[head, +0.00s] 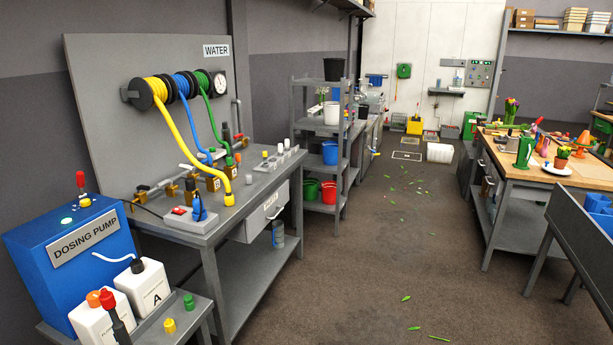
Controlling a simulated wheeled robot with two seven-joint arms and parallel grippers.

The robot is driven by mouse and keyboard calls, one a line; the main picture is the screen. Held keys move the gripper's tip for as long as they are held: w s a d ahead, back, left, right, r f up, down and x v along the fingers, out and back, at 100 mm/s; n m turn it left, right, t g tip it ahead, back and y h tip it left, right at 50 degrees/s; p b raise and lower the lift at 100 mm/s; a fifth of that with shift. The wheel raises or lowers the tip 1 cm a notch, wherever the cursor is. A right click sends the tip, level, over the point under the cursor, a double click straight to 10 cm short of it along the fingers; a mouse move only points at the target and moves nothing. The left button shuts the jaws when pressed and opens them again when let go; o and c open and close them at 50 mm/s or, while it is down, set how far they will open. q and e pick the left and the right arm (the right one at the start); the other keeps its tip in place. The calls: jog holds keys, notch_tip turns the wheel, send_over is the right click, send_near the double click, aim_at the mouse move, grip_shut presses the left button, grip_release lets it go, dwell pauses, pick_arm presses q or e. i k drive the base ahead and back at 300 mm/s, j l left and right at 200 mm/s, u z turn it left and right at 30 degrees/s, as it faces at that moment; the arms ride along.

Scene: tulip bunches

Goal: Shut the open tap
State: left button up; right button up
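On the grey water bench (265,187) at left, a row of brass taps stands along a pipe at the back panel. One brass tap (213,184) is near the middle, and another brass tap (190,191) is left of it. A yellow hose (183,140), a blue hose (190,115) and a green hose (210,118) hang from reels above and come down to the bench. The tap handles are small and partly hidden by the hoses. I cannot tell which tap is open. Neither of my grippers is in view.
A blue dosing pump (75,240) and white canisters (146,285) stand at the front left. A grey shelf rack (322,150) with buckets is beyond the bench. A wooden-topped workbench (590,172) is at right. The floor (400,250) between is open, with scattered leaves.

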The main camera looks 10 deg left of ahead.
aim_at(185, 167)
jog(key=i+j+u, duration=0.2)
jog(key=i+u, duration=0.7)
jog(key=i+l+u, duration=0.1)
jog(key=i+u, duration=0.35)
jog(key=i+j+z, duration=0.1)
jog(key=i+z, duration=0.15)
jog(key=i, duration=0.2)
jog(key=u, duration=0.9)
jog(key=i+l+u, duration=0.15)
jog(key=l+u, duration=0.2)
jog(key=l, duration=0.4)
jog(key=i+l+u, duration=0.1)
jog(key=l+u, duration=0.25)
jog(key=l, duration=0.95)
